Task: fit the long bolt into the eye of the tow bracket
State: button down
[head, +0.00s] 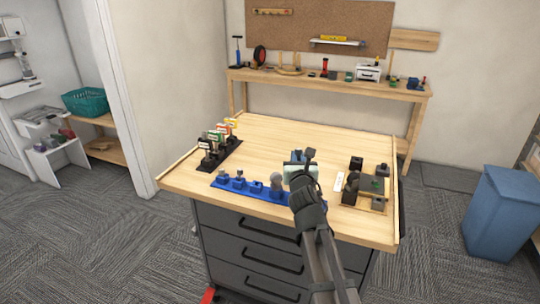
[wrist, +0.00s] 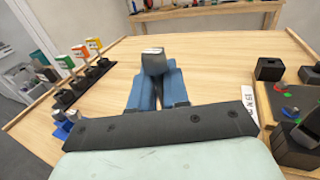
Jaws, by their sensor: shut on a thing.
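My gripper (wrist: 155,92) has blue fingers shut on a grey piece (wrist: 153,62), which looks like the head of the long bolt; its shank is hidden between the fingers. In the head view my gripper (head: 300,165) is above the table, behind the right end of the blue rail. The held piece is hard to make out there. Several dark blocks stand on a wooden board at the right, one with an opening on top (wrist: 270,68) and a larger dark one nearer (wrist: 298,145). I cannot tell which is the tow bracket. The gripper is left of them, apart.
A blue rail (head: 235,184) with several small fittings lies along the front edge. A black rack (head: 210,163) with coloured tags stands at the left. A white label (head: 338,182) lies beside the wooden board (head: 376,209). The table's middle and back (head: 290,135) are clear.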

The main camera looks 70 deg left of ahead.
jog(key=w+d+m+t+h, duration=0.2)
jog(key=w+d+t, duration=0.1)
jog(key=w+d, duration=0.5)
jog(key=w+d+m+t+h, duration=0.2)
jog(key=w+d, duration=0.6)
jog(key=w, duration=0.5)
jog(key=shift+r+m+t, duration=0.3)
jog(key=shift+m+t, duration=0.1)
jog(key=shift+t, duration=0.2)
jog(key=shift+f, duration=0.15)
jog(key=shift+s+f, duration=0.1)
jog(key=shift+f, duration=2.6)
jog(key=shift+f, duration=2.1)
jog(key=c, duration=1)
grip_release()
jog(key=shift+c, duration=0.2)
